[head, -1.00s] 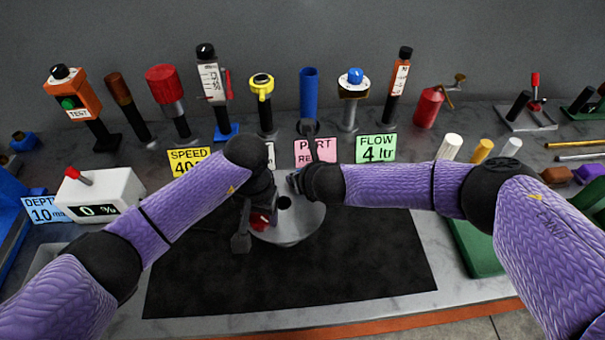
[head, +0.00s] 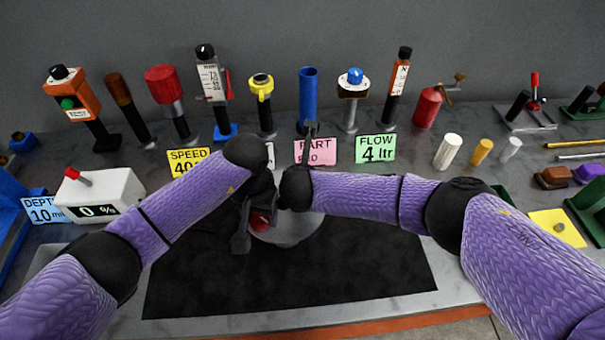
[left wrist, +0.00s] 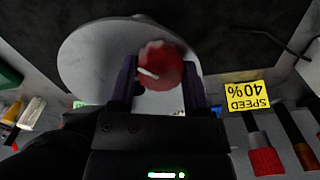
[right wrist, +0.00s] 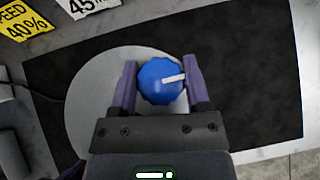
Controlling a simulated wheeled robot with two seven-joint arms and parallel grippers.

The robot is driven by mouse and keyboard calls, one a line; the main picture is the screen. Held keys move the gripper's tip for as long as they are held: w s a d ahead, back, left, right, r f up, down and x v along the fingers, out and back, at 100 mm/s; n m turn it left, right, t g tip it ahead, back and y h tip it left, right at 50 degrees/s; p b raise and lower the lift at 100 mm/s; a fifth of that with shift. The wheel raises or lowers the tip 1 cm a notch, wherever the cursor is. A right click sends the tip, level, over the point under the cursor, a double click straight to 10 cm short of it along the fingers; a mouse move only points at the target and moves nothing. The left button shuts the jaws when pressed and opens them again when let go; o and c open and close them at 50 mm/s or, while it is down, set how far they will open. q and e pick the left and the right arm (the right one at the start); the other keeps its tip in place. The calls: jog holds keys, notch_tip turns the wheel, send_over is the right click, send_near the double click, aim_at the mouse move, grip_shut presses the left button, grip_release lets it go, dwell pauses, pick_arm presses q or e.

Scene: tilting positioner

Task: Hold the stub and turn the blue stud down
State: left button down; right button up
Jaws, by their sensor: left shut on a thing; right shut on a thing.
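A round grey plate (head: 300,232) stands at the middle of the black mat, partly hidden under my grippers. A red ribbed stub (left wrist: 161,65) with a white mark sits between the fingers of my left gripper (left wrist: 162,88). My left gripper is shut on it; a little of the red shows in the head view (head: 260,221). The blue stud (right wrist: 160,82), a ribbed knob with a white line, sits between the fingers of my right gripper (right wrist: 161,88), which is shut on it. In the head view my right wrist hides the blue stud.
A black mat (head: 290,290) lies around the plate, with clear room in front. A white box reading 0 % (head: 100,195) stands at left. A row of upright tools and label cards, with a pink card (head: 315,152), lines the back. Small cylinders (head: 448,150) stand at right.

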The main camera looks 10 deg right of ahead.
jog(key=o, duration=1.3)
notch_tip(320, 180, up, 10)
